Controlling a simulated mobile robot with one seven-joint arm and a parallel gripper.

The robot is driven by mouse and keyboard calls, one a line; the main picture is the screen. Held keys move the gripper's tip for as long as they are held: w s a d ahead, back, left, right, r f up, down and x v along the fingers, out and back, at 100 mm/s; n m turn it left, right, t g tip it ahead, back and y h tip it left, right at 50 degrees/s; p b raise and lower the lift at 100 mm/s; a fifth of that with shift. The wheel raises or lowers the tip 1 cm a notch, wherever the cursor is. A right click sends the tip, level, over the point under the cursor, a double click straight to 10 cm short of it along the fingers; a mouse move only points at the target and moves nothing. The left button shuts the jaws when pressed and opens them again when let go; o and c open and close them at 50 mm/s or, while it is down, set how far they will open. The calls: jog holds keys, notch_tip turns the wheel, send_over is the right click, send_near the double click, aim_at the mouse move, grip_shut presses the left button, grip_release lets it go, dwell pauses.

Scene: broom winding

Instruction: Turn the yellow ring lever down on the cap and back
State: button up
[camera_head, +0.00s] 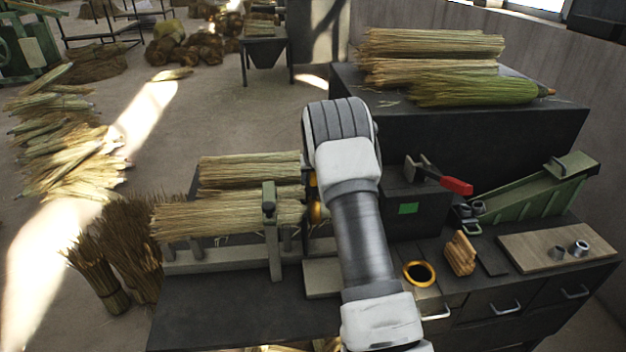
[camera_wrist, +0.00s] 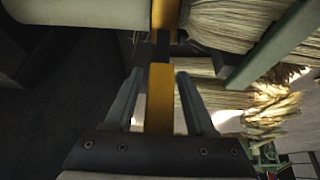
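In the wrist view a flat yellow bar (camera_wrist: 160,97), which looks like part of the yellow lever, runs between the two fingers of my gripper (camera_wrist: 159,78). The fingers stand apart on either side of it. A narrow gap seems to show on each side, so I see no firm grip. Another yellow band (camera_wrist: 166,12) shows beyond a dark piece, against a pale rounded body. In the head view small yellow parts (camera_head: 315,212) peep out left of my arm, beside the straw bundle. My arm hides my gripper and most of the lever and cap there.
A straw bundle (camera_head: 215,216) lies in the green-posted holder. On the bench are a loose orange ring (camera_head: 419,273), wooden pieces (camera_head: 460,254), a red-handled clamp (camera_head: 455,185), a green sloped fixture (camera_head: 535,193) and a board (camera_head: 540,247). Brooms (camera_head: 430,44) lie on the raised dark block behind.

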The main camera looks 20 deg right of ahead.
jog(key=shift+s+r, duration=0.1)
jog(key=b+v, duration=0.1)
jog(key=v, duration=1.6)
jog(key=shift+b, duration=0.3)
jog(key=shift+s+a+r, duration=0.1)
jog(key=s+a+r+n, duration=0.1)
jog(key=s+a+r, duration=0.3)
jog(key=s, duration=0.2)
jog(key=s+a+r+y, duration=0.1)
jog(key=s+a+r, duration=0.25)
jog(key=s, duration=0.35)
jog(key=s+a+r+n, duration=0.1)
jog(key=s+a+r, duration=0.2)
jog(key=s+a, duration=0.25)
jog(key=s+a+f, duration=0.1)
jog(key=s+a, duration=0.1)
jog(key=s, duration=0.7)
jog(key=s+a+f+n, duration=0.1)
jog(key=s+a+f, duration=0.1)
jog(key=s, duration=0.8)
jog(key=shift+s+a, duration=0.2)
jog(key=shift+a, duration=0.3)
